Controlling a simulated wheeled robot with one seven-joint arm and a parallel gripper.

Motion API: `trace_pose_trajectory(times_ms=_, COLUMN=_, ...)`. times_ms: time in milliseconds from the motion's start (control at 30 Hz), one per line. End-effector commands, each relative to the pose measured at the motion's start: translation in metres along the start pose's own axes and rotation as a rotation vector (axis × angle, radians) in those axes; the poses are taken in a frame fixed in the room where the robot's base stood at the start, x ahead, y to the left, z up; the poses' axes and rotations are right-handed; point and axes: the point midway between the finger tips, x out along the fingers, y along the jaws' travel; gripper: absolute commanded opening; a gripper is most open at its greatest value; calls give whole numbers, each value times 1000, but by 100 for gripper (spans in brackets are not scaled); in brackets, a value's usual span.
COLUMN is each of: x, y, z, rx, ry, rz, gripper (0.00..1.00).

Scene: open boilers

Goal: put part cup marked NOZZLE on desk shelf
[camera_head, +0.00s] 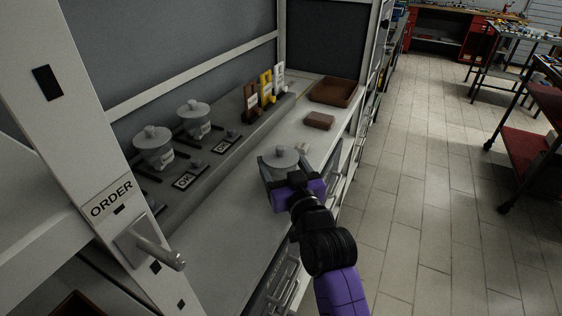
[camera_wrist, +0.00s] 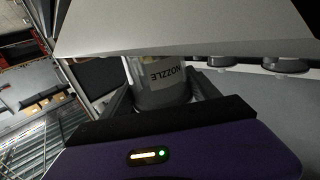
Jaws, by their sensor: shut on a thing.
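The part cup marked NOZZLE (camera_wrist: 162,82) is a grey cup whose label reads upside down in the wrist view. In the head view its round lid with a knob (camera_head: 283,158) shows just beyond my gripper (camera_head: 278,168). My gripper is shut on this cup, with a finger on each side of it. The cup is over the pale desk top (camera_head: 225,222), near its front edge. I cannot tell whether it touches the surface. A raised shelf (camera_head: 222,132) runs along the back of the desk.
Two lidded cups (camera_head: 154,146) (camera_head: 195,118) stand on the raised shelf, with OK plates (camera_head: 184,181) before them. Brown, yellow and white holders (camera_head: 265,88), a brown block (camera_head: 319,121) and a brown tray (camera_head: 333,92) are farther right. A post marked ORDER (camera_head: 111,200) stands at left.

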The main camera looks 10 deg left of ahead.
Motion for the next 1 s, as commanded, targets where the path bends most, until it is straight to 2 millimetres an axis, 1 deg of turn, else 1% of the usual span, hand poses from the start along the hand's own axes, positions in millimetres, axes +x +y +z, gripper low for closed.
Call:
trace_pose_trajectory(times_ms=33, x=0, y=0, z=2, rx=0, ry=0, rz=0, gripper=72)
trace_pose_trajectory(times_ms=133, x=0, y=0, z=1, rx=0, ry=-1, rz=0, gripper=91)
trace_pose_trajectory(times_ms=400, x=0, y=0, z=1, rx=0, ry=-1, rz=0, gripper=92)
trace_pose_trajectory(times_ms=567, x=-2, y=0, z=-2, rx=0, ry=-1, rz=0, gripper=92)
trace_pose_trajectory(times_ms=667, x=-15, y=0, z=0, rx=0, ry=-2, rz=1, gripper=92)
trace_pose_trajectory(times_ms=767, x=-34, y=0, z=0, rx=-1, ry=-2, rz=1, gripper=92)
trace_pose_trajectory(times_ms=1000, x=-84, y=1, z=0, rx=-1, ry=-1, rz=1, gripper=92)
